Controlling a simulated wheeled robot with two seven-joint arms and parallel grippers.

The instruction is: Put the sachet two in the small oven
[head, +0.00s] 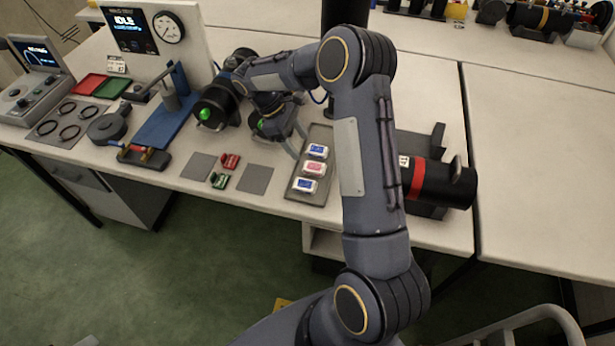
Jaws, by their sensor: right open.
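Three small white sachets lie in a row along a shallow grey tray (297,200): a blue-labelled one at the back (317,151), a red-labelled one in the middle (312,168) and a blue-labelled one at the front (306,186). Their numbers are too small to read, so I cannot tell which is sachet two. My right gripper (298,143) is open, with its fingers pointing down by the left back side of the tray, apart from the sachets. Nothing shows between its fingers. I cannot tell for certain which device is the small oven. My left gripper is not in view.
A black cylinder with a red band (428,182) lies in a cradle right of my arm. A dark cylinder with a green light (212,110) is left of the gripper. The right table is largely clear.

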